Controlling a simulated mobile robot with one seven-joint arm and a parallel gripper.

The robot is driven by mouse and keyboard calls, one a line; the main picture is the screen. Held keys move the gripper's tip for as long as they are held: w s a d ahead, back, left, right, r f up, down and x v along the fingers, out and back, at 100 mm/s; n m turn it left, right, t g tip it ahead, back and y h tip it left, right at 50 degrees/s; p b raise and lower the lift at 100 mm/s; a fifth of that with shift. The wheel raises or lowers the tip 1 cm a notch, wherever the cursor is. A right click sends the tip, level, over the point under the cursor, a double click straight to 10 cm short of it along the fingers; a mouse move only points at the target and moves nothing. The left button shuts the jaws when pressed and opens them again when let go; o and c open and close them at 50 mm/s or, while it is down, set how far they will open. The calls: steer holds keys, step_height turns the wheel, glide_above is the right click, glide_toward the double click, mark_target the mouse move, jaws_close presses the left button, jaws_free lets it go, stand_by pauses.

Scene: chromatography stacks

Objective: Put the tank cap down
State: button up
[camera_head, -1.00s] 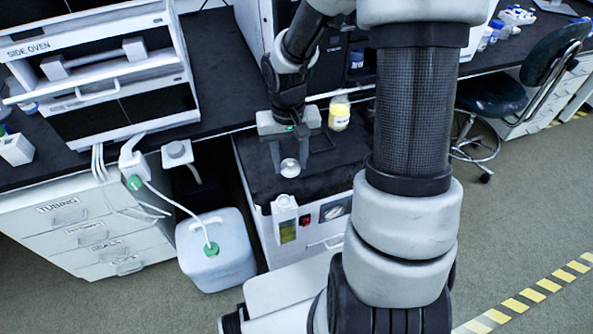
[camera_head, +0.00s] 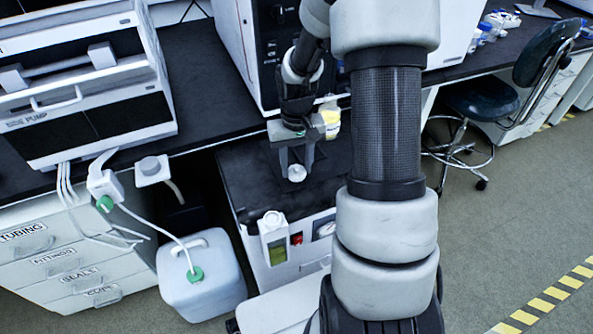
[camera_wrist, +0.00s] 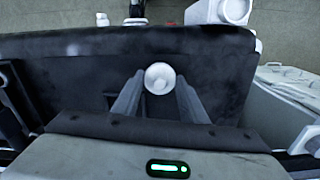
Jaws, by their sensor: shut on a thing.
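A small white round cap, which I take as the tank cap (camera_head: 297,173), is between the fingertips of my gripper (camera_head: 296,168), over the black top of a low white cabinet (camera_head: 240,182). In the wrist view the cap (camera_wrist: 160,77) shows as a pale disc between the two grey fingers (camera_wrist: 160,84). My gripper is shut on it, pointing down. I cannot tell whether the cap touches the black top or hangs just above it.
A yellow-labelled bottle (camera_head: 329,116) stands close behind my gripper. A white device with a green window (camera_head: 274,238) is at the cabinet's front edge. A white jerrycan (camera_head: 205,282) with a green cap and tube stands left on the floor. Black top is clear around the cap.

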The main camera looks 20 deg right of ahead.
mark_target(297, 166)
steer(key=shift+f, duration=0.65)
steer(key=shift+f, duration=0.2)
steer(key=o, duration=1)
step_height(297, 166, up, 11)
steer(key=p, duration=0.3)
steer(key=shift+r, duration=0.7)
